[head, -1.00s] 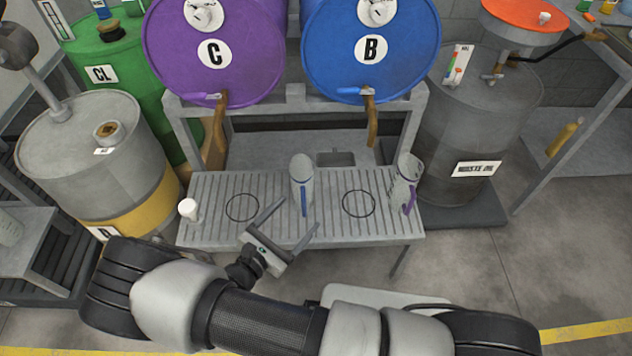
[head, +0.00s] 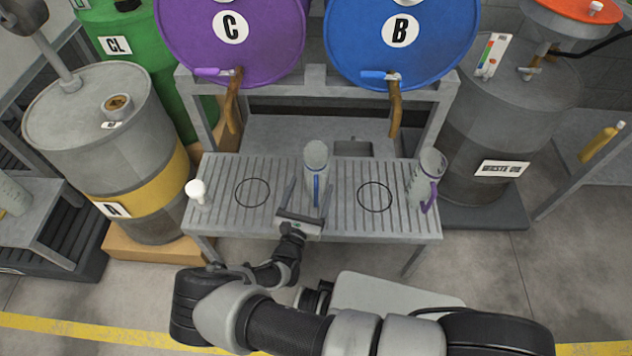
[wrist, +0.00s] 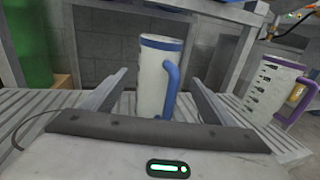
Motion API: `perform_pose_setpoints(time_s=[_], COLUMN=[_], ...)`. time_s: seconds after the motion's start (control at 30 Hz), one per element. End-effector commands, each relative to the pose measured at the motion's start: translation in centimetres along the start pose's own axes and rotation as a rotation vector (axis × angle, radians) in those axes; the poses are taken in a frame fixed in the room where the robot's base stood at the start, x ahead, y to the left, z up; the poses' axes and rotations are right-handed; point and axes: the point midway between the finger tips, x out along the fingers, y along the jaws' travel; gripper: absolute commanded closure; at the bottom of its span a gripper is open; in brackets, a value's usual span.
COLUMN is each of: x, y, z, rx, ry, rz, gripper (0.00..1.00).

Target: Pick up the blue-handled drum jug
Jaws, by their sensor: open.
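The blue-handled drum jug (head: 316,165) stands upright on the slatted grey bench (head: 224,221), between two black circles. In the wrist view the jug (wrist: 152,80) is a pale cylinder with a blue rim, its blue handle facing me and slightly right. My gripper (head: 306,196) is open, its fingers pointing at the jug from the front. In the wrist view the gripper (wrist: 155,88) has one finger on each side of the jug's outline; I cannot tell how far the fingertips reach along it. The jug's base is hidden behind the gripper body.
A purple-handled jug (head: 427,178) stands on the bench's right end. A small white object (head: 197,191) stands at its left end. Purple drum C (head: 232,60) and blue drum B (head: 402,65) lie on a rack behind, their taps hanging above the bench.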

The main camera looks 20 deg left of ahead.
Motion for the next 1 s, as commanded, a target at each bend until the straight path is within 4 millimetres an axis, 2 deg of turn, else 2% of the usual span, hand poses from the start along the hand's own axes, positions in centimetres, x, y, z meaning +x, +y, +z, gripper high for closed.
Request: perform_pose_setpoints(time_s=[0.27,0.6,0.8,0.87,1.0], x=[1.7,6.0,6.2,6.2,6.2], y=[0.1,0.7,0.8,0.8,0.8], z=[-0.2,-0.6,-0.5,-0.5,-0.5], rx=[0.000,0.001,0.000,0.001,0.001], ry=[0.000,0.001,0.001,0.001,0.001], rz=[-0.001,-0.002,0.000,0.000,-0.001], gripper=[0.21,0.21,0.21,0.28,0.51])
